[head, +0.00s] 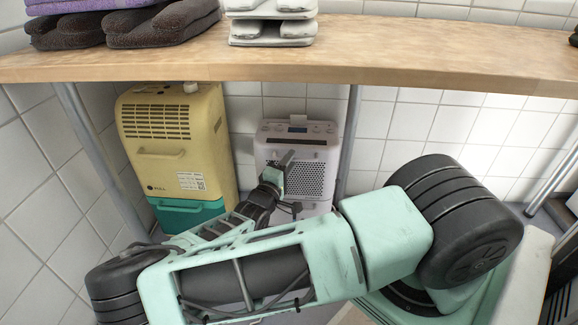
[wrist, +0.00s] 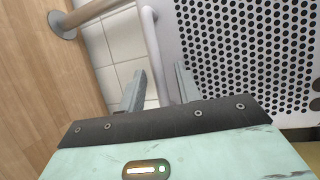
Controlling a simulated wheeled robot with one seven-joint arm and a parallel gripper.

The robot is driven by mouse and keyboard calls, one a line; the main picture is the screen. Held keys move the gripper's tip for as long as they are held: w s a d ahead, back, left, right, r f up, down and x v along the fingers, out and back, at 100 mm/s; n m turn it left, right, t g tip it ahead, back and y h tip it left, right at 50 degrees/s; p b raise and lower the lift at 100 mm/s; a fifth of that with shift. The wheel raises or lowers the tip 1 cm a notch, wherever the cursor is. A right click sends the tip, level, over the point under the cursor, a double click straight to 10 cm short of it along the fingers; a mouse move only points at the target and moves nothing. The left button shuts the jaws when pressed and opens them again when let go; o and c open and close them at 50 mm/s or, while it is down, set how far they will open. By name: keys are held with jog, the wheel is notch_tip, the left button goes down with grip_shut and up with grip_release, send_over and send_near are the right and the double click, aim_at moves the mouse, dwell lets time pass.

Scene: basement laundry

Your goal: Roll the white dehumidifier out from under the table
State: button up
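The white dehumidifier (head: 305,140) stands under the table (head: 420,48) against the tiled wall, with a dark perforated grille on its front. The grille's panel (wrist: 245,50) fills the right of the wrist view. A pale bar (wrist: 154,45), apparently its handle, runs along the panel's edge. My gripper (wrist: 161,70) is open, with one finger on each side of the bar in the wrist view; whether either touches it I cannot tell. In the head view my gripper (head: 284,166) is in front of the dehumidifier and hides part of its front.
A yellow and teal appliance (head: 176,140) stands to the left under the table. Metal table legs (head: 98,155) (head: 348,140) stand on both sides. Folded dark cloths (head: 160,24) and a white stack (head: 272,30) lie on the table top.

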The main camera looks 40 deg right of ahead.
grip_shut()
